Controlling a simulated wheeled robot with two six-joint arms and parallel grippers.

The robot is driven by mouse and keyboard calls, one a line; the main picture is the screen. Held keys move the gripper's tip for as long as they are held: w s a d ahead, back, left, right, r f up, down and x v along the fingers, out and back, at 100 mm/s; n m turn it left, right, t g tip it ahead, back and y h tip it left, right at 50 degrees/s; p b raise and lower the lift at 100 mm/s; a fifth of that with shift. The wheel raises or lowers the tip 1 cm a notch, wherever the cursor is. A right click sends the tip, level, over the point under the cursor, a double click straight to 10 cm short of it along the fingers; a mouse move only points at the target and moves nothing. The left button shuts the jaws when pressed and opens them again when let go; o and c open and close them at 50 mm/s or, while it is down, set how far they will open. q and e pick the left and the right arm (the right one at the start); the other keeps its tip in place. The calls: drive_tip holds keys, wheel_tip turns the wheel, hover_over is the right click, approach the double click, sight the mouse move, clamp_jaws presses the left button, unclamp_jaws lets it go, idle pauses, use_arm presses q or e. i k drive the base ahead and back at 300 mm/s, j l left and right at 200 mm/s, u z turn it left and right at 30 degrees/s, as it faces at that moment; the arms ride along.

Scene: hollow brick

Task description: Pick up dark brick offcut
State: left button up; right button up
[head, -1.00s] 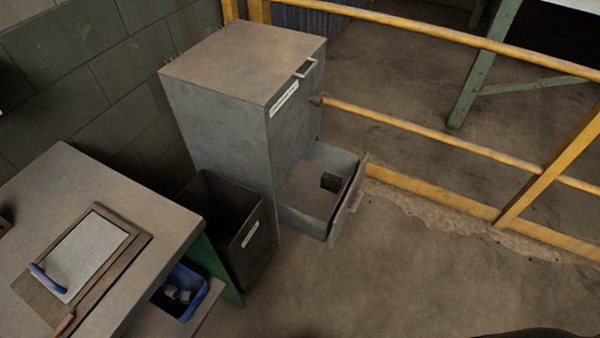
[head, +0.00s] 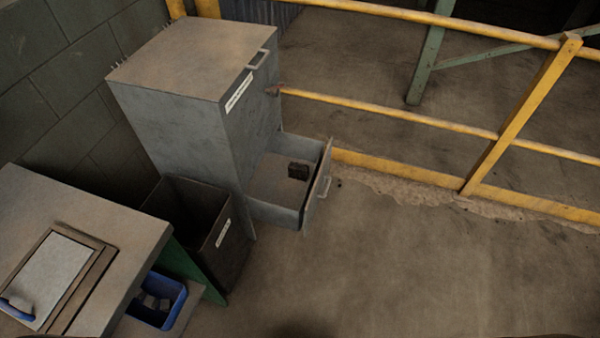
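A small dark brick offcut (head: 298,171) lies inside the open lower drawer (head: 262,212) of a grey metal cabinet (head: 190,95). It sits toward the drawer's far right part, with bare drawer floor around it. The drawer is pulled out toward the right and its front panel is slightly tilted in view. Neither of my grippers shows in the head view.
A dark open bin (head: 205,240) with a white label stands against the cabinet's left side. A workbench (head: 110,215) with a framed board is at the left, and a blue bin (head: 160,318) holds grey pieces below it. A yellow railing (head: 400,115) runs behind. Floor in front is clear.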

sight(299, 171)
drive_tip(key=i+l, duration=0.5)
drive_tip(key=i, duration=0.15)
drive_tip(key=i+l, duration=0.55)
drive_tip(key=i, duration=0.15)
drive_tip(key=k+l+z, duration=0.05)
